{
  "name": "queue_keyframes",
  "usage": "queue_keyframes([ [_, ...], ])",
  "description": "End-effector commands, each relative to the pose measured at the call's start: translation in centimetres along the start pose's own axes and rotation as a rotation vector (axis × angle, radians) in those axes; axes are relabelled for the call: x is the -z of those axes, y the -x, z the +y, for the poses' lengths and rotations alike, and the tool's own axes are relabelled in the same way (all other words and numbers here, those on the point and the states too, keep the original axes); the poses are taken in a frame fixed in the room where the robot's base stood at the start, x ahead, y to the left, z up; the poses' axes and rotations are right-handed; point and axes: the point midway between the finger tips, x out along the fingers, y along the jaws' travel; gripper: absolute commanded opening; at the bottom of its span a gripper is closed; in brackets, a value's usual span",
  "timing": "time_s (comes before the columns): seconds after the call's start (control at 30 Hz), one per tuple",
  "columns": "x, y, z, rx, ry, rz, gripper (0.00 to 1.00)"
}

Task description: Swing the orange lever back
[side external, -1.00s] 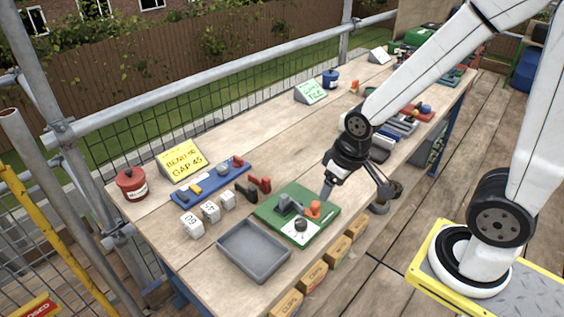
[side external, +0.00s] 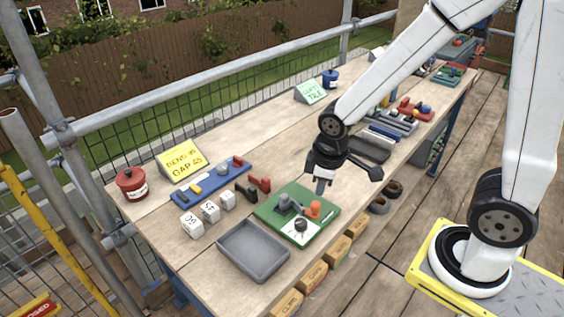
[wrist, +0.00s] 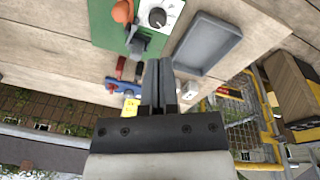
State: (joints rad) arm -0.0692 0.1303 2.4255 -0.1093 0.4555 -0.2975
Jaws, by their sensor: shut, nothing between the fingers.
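The orange lever (side external: 314,208) stands on the green base plate (side external: 271,207), beside a grey block (side external: 287,204) and a white dial card with a black knob (side external: 301,227). In the wrist view the orange lever (wrist: 122,12) is at the top, left of the black knob (wrist: 158,17). My gripper (side external: 320,187) is shut and empty, just above the lever and behind it in the side view; I cannot tell whether they touch. In the wrist view the shut fingers (wrist: 158,75) point up the picture, below the grey block (wrist: 138,43).
A grey tray (side external: 252,250) sits left of the green plate. Tools and a dark tray (side external: 368,149) are to the right. The plate's front side is near the table edge.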

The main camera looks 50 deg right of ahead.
Motion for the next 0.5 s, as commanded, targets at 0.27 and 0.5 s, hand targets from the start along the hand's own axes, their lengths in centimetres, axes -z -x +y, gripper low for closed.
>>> queue_keyframes([
  [0.27,2.8,-1.5,-0.3,-0.002,0.475,-0.111,0.00],
  [0.5,4.8,-2.8,-0.5,0.006,0.837,-0.203,0.00],
])
